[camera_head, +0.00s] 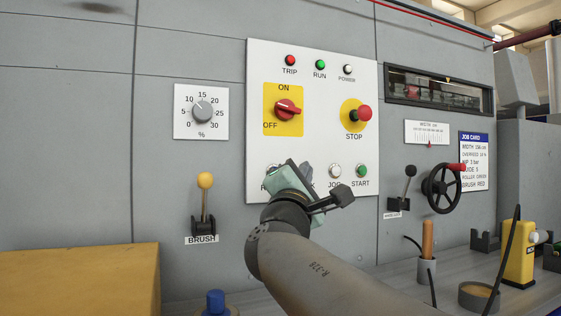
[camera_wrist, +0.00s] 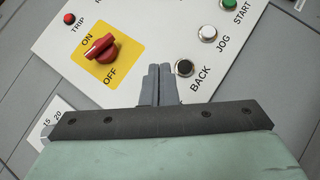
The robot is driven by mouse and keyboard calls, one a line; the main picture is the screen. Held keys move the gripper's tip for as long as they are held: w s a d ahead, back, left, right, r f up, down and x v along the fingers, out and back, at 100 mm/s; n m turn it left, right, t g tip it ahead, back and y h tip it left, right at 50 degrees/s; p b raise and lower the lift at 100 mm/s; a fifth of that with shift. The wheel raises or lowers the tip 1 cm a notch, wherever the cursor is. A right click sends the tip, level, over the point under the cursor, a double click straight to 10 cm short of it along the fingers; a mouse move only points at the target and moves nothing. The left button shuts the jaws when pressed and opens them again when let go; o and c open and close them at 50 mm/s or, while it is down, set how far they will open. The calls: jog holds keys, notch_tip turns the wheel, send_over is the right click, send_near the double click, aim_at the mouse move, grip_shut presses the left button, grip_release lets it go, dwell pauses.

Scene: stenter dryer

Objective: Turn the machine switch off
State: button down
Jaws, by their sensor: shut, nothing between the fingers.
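The red rotary machine switch (camera_head: 287,110) sits on a yellow plate in the white control panel (camera_head: 330,65), with ON above it and OFF at its lower left. Its handle lies nearly level in the head view; I cannot tell clearly which mark it points to. The switch also shows in the wrist view (camera_wrist: 101,47), up and left of my fingers. My gripper (camera_wrist: 159,68) is shut and empty, its fingertips beside the black BACK button (camera_wrist: 184,68). In the head view my gripper (camera_head: 306,170) is low in front of the panel, below the switch and apart from it, hiding some lower buttons.
A red STOP button (camera_head: 362,112) stands right of the switch. JOG (camera_head: 335,170) and START (camera_head: 361,171) buttons are along the panel's bottom. A dial (camera_head: 201,110) and yellow-knobbed BRUSH lever (camera_head: 204,182) are left; a black handwheel (camera_head: 441,188) is right.

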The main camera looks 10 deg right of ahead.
jog(key=s+d+r+m+g+y+p, duration=0.1)
jog(key=d+r+m+g+p, duration=0.55)
jog(key=p, duration=0.45)
jog(key=s+d+r+m+g+y+p, duration=0.1)
jog(key=d+r+m+g+p, duration=0.4)
jog(key=d+m+p, duration=0.5)
jog(key=w+a+r+y+p, duration=0.2)
jog(key=a+r+y+p, duration=1.15)
jog(key=r+p, duration=0.45)
jog(key=p, duration=0.1)
send_over(287, 108)
jog(key=s, duration=0.1)
jog(key=shift+m+h, duration=0.35)
jog(key=shift+m, duration=0.1)
jog(key=f, duration=0.7)
jog(key=shift+d+f, duration=0.25)
jog(key=shift+f, duration=0.15)
jog(key=shift+a+f, duration=0.15)
jog(key=shift+f, duration=0.5)
jog(key=shift+a+f, duration=0.15)
jog(key=shift+f, duration=0.45)
jog(key=shift+s+a+f, duration=0.1)
jog(key=shift+a+f, duration=0.05)
jog(key=shift+f, duration=0.55)
